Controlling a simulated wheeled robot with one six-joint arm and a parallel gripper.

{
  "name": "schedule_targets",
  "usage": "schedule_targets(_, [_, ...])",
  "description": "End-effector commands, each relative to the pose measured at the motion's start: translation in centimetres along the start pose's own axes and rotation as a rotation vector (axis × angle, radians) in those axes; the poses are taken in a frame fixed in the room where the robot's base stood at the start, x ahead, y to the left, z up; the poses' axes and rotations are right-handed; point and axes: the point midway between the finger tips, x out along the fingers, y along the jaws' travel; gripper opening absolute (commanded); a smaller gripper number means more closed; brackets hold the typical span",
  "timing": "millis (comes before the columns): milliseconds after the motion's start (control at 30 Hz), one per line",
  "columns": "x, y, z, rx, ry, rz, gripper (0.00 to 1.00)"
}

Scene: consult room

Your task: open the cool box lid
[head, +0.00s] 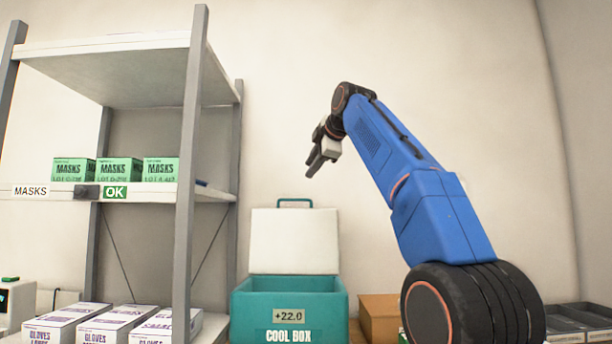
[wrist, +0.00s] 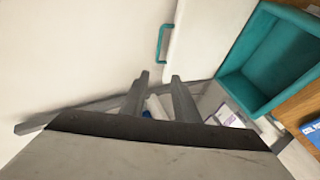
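The cool box (head: 289,310) is teal with a "+22.0" display and stands low in the middle of the head view. Its white lid (head: 293,242) stands upright at the back, with a teal handle (head: 295,202) on its top edge. In the wrist view the open cool box (wrist: 235,85) looks empty in the part that shows, and the lid (wrist: 200,40) and handle (wrist: 164,43) are beside it. My gripper (head: 316,170) is above the lid, apart from the handle. In the wrist view its two fingers (wrist: 155,85) are spread with nothing between them.
A shelf unit (head: 190,130) on the left holds green mask boxes (head: 119,169) and, lower, glove boxes (head: 116,322). A brown carton (head: 380,318) stands right of the cool box. A dark tray (head: 580,320) is at the far right. The wall above the lid is bare.

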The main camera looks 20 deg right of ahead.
Motion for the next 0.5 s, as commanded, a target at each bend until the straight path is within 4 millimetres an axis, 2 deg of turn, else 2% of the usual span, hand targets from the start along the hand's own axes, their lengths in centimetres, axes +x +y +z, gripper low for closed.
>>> schedule_targets(200, [-1.7, 0.0, 0.0, 0.0, 0.001, 0.001, 0.28])
schedule_targets(500, [-1.9, 0.0, -0.1, 0.0, 0.001, 0.001, 0.28])
